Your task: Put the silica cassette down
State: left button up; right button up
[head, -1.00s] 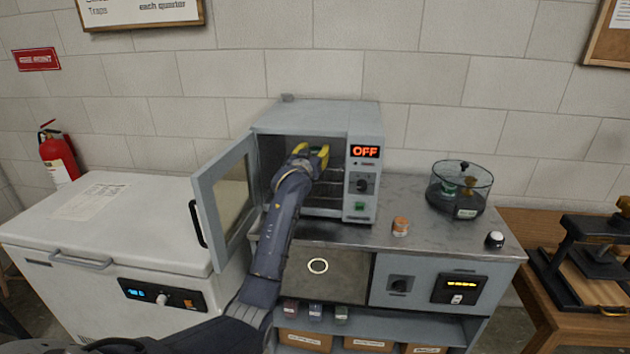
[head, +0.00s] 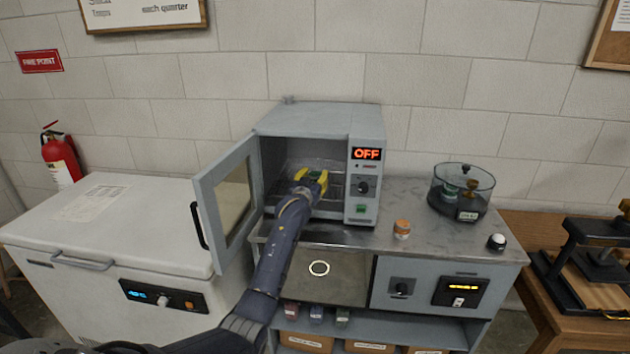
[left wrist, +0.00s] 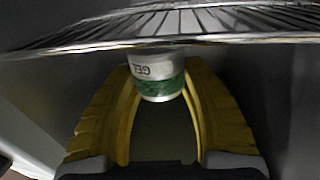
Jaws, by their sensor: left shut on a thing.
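The silica cassette (left wrist: 158,78), a small pale cup with a green band and "GEL" lettering, is between the yellow fingers of my left gripper (left wrist: 160,105) in the left wrist view. My left gripper (head: 312,182) is shut on it inside the open oven (head: 318,117), low in the chamber in the head view. The fingers mostly hide the cassette there. A wire rack (left wrist: 230,42) crosses the top of the left wrist view, right by the cassette; I cannot tell whether they touch. My right gripper is not in view.
The oven door (head: 232,200) stands open on the left, beside my arm. The oven display reads OFF. An orange-topped jar (head: 402,229), a glass desiccator (head: 463,192) and a white-domed button (head: 496,242) stand on the metal worktop (head: 440,235). A white chest freezer (head: 150,225) is at left.

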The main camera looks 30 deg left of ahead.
pick_arm(q)
jog(key=shift+f, duration=0.7)
jog(key=shift+f, duration=0.1)
jog(key=o, duration=1.2)
jog(key=shift+r, duration=0.2)
jog(key=v, duration=1.2)
jog(key=shift+f, duration=0.15)
